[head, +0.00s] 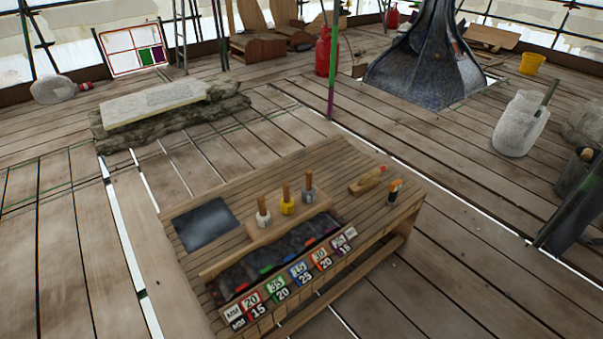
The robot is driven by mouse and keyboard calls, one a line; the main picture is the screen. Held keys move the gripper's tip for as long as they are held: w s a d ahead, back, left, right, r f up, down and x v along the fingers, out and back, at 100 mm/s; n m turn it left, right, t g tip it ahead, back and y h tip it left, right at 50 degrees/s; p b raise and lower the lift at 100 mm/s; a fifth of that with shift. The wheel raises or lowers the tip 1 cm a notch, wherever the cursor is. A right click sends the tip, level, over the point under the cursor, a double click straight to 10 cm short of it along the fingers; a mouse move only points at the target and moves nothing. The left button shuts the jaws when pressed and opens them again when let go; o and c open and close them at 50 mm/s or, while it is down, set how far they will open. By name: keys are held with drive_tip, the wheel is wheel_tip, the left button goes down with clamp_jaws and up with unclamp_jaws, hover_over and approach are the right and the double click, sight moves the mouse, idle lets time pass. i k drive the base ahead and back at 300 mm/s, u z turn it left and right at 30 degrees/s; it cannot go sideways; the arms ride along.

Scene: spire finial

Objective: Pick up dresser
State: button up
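A slatted wooden workbench (330,160) stands in front of me. A pale wooden tool with a red tip (367,180) lies on its right part; it may be the dresser, but I cannot tell for sure. A short dark, orange-topped piece (394,192) stands near the right corner. Three wooden-handled tools stand upright on a wooden block: one with a white base (263,214), one yellow (287,203) and one grey (308,190). My gripper is not in view.
A dark slate-like panel (206,225) lies at the bench's left. A dark trough (275,262) and numbered coloured tags (301,273) line its front. A green and purple pole (333,75) rises behind. A whitish bucket (521,124) stands right. Plank floor is open left and lower right.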

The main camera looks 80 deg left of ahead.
sight(369, 180)
drive_tip(key=u, duration=1)
drive_tip(key=i, duration=3.8)
drive_tip(key=u, duration=3.35)
